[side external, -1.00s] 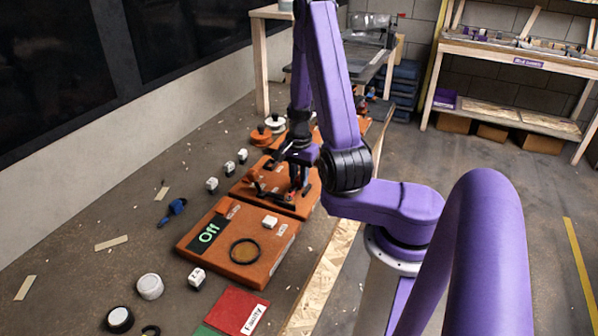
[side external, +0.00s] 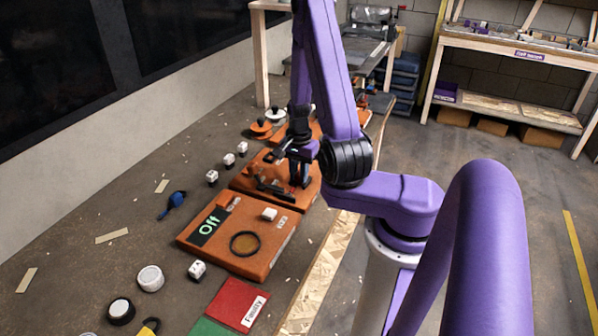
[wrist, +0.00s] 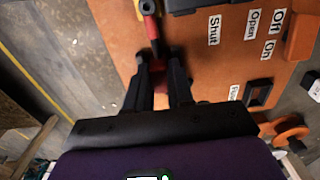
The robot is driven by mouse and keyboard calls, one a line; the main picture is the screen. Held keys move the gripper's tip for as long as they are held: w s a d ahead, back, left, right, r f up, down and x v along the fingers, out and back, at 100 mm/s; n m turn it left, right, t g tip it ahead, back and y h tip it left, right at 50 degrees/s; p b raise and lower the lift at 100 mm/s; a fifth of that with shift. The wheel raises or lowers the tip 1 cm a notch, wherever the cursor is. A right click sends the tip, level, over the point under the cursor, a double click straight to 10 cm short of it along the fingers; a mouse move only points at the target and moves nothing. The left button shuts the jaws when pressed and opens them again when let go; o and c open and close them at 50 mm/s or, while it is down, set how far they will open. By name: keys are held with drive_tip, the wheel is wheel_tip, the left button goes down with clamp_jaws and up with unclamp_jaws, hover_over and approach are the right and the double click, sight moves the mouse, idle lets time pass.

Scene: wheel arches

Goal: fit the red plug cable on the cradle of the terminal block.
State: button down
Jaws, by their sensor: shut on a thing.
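In the wrist view my gripper (wrist: 160,82) is shut on a small red piece, which I take to be part of the red plug cable (wrist: 157,66). A red and black length extends from the fingers toward the top edge, over an orange board (wrist: 195,65). A dark block (wrist: 190,6), possibly the terminal block, is cut off at the top edge. Its cradle cannot be made out. In the side view my gripper (side external: 297,180) is low over the farther orange board (side external: 240,185), beside a dark bar (side external: 270,188). The fingers hide much of the plug there.
The nearer orange board (side external: 200,250) carries an "Off" display (side external: 209,227), a dark ring (side external: 244,244) and a white block. Several white cubes, a blue tool (side external: 173,205) and a red card (side external: 236,302) lie around. Orange fittings (wrist: 300,38) stand at the wrist view's right.

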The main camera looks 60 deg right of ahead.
drive_tip(key=c, duration=0.9)
unclamp_jaws()
wheel_tip(320, 180, up, 17)
drive_tip(key=w+a+n, duration=0.5)
drive_tip(key=a+n, duration=0.2)
drive_tip(key=a, duration=0.1)
drive_tip(key=s+a+r+n, duration=0.1)
drive_tip(key=s+a+n, duration=0.1)
drive_tip(key=a+n, duration=0.6)
drive_tip(key=s+a+n, duration=0.4)
drive_tip(key=s+n, duration=0.3)
drive_tip(key=s, duration=0.2)
drive_tip(key=s+a+n, duration=0.3)
drive_tip(key=s+n, duration=0.5)
drive_tip(key=s, duration=0.1)
drive_tip(key=shift+a+r+n, duration=0.15)
drive_tip(key=shift+a+n, duration=0.15)
drive_tip(key=shift+a, duration=0.1)
